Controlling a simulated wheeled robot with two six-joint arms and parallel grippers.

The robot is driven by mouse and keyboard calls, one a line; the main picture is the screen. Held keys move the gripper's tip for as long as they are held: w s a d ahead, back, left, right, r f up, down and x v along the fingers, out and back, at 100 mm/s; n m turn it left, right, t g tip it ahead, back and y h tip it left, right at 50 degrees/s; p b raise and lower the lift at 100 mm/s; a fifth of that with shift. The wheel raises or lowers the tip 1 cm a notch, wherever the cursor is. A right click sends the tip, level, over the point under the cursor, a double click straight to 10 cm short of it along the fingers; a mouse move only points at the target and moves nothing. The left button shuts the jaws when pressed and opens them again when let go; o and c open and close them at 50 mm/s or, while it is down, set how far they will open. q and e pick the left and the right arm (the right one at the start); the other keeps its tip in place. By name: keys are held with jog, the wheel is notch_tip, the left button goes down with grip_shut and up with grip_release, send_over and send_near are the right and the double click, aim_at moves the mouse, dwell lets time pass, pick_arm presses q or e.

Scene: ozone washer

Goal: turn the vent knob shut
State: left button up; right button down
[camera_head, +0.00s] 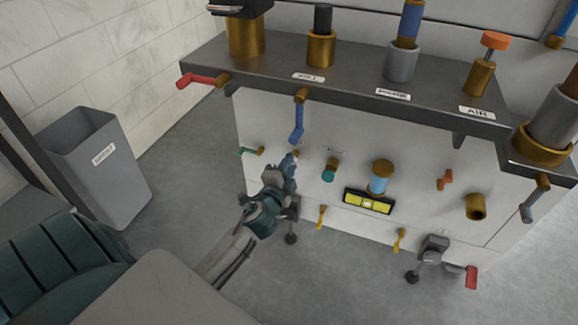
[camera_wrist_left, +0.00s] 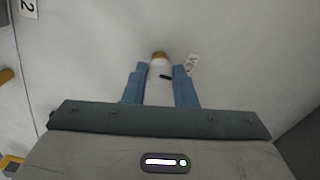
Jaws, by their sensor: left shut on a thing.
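A white knob (camera_wrist_left: 158,84) with a black mark and a brass end sits between the two blue fingers of my left gripper (camera_wrist_left: 160,72) in the left wrist view. The gripper is shut on it. A small label (camera_wrist_left: 192,64) is beside the right finger, its text too small to read. In the head view my left gripper (camera_head: 288,162) is at the white front panel (camera_head: 265,125), below a blue lever (camera_head: 297,122). There the gripper mostly hides the knob. My right gripper is not in view.
A green handle (camera_head: 250,151) is close left of the gripper, and a green-tipped knob (camera_head: 329,172) is to its right. A yellow display (camera_head: 368,201) and a red handle (camera_head: 445,179) are further right. A dark shelf (camera_head: 340,85) overhangs the panel. A grey bin (camera_head: 95,165) stands left.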

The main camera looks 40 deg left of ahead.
pick_arm(q)
jog(key=shift+f, duration=0.1)
jog(key=o, duration=1)
jog(key=shift+s, duration=0.1)
jog(key=v, duration=1)
jog(key=shift+s, duration=0.35)
